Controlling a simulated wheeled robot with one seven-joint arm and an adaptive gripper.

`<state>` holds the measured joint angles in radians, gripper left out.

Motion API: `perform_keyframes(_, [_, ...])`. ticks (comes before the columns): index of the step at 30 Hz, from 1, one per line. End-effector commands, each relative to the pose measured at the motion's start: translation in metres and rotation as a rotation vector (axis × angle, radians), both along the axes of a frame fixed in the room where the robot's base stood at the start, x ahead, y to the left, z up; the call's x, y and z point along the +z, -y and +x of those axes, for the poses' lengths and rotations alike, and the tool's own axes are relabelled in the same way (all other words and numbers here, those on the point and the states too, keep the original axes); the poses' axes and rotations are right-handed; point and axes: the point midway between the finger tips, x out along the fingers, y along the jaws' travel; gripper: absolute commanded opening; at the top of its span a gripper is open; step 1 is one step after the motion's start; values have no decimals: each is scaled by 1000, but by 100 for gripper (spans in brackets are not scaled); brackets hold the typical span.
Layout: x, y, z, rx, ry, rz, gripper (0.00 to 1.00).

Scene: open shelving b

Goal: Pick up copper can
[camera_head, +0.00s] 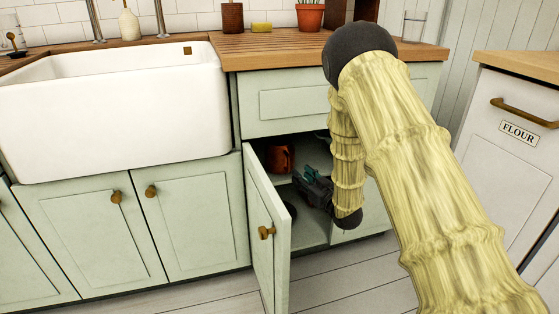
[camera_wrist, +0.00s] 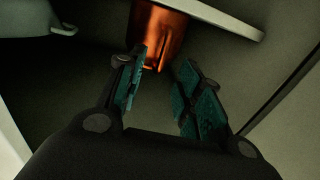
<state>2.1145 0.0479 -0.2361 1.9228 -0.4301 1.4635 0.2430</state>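The copper can (camera_head: 279,158) is a shiny orange-brown vessel inside the open cabinet, on the upper left. In the wrist view the copper can (camera_wrist: 158,32) is at the top centre, partly cut off by the frame edge and by a pale shelf edge. My gripper (camera_head: 312,178) reaches into the cabinet, to the right of and a little below the can. In the wrist view my gripper (camera_wrist: 160,80) has its two teal-padded fingers apart with nothing between them. The can is beyond the fingertips.
The cabinet door (camera_head: 267,235) stands open on the left of the opening. A pale shelf (camera_wrist: 225,18) crosses the upper right of the wrist view. A dark round item (camera_head: 290,211) lies low in the cabinet. The white sink (camera_head: 110,110) is to the left.

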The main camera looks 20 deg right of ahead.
Motion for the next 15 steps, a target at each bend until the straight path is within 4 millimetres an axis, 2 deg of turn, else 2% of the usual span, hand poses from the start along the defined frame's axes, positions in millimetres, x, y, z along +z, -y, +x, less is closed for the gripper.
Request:
perform_keyframes(6, [-2,-8,27,0,0,0,36])
perform_keyframes(15, [-3,-15,42,1,-1,1,36])
